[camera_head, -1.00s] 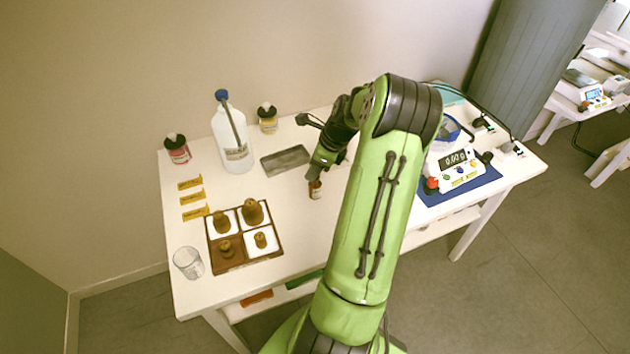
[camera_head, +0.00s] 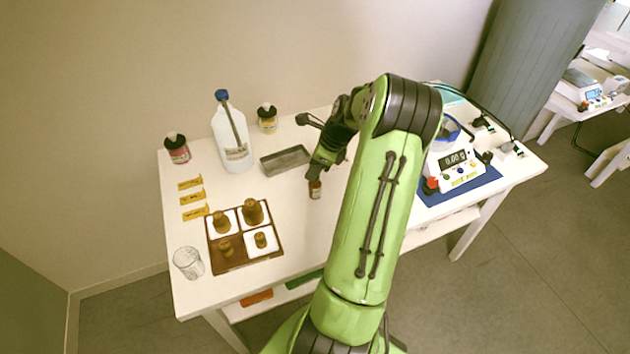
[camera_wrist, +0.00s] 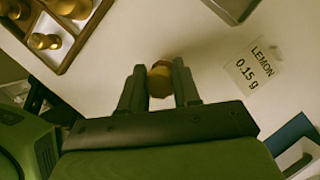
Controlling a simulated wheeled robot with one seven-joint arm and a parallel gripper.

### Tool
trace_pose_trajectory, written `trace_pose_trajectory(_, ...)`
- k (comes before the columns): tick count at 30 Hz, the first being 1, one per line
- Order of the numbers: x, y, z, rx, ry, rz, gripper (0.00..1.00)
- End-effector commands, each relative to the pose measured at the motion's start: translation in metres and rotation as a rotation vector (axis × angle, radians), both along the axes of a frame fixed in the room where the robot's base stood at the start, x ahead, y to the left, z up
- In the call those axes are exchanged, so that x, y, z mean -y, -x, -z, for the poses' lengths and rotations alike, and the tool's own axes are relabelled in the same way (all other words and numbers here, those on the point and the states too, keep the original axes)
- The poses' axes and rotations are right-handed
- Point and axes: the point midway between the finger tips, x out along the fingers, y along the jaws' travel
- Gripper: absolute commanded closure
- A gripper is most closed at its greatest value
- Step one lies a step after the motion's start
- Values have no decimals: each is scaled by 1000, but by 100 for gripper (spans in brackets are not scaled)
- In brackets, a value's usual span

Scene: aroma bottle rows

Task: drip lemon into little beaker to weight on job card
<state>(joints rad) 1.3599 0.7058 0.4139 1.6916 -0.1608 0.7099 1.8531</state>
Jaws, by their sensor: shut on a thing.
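My gripper (camera_wrist: 160,84) is shut on a small brown bottle (camera_head: 315,189), which is low over the table's middle; I cannot tell whether it touches the table. In the wrist view its amber-brown top (camera_wrist: 160,72) shows between the fingers. Its label is unreadable, so I cannot tell whether it is the lemon. The job card (camera_wrist: 254,68) reads "LEMON 0.15 g" and lies right of the gripper in the wrist view. The balance (camera_head: 458,166) at the right reads about 0.00 g. A clear glass beaker (camera_head: 188,262) stands at the table's front left; I cannot tell whether it is the little beaker.
A brown four-compartment tray (camera_head: 215,240) holds several amber-brown pieces. Yellow labels (camera_head: 192,198) lie behind it. A blue mat (camera_head: 480,186) lies under the balance.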

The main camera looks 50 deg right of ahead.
Motion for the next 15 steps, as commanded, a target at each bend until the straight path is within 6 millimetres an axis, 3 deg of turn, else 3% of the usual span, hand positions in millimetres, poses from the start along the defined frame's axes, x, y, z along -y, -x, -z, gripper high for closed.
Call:
trace_pose_trajectory(5,0,0,-4,0,0,0,76)
trace_pose_trajectory(15,0,0,-50,0,0,0,76)
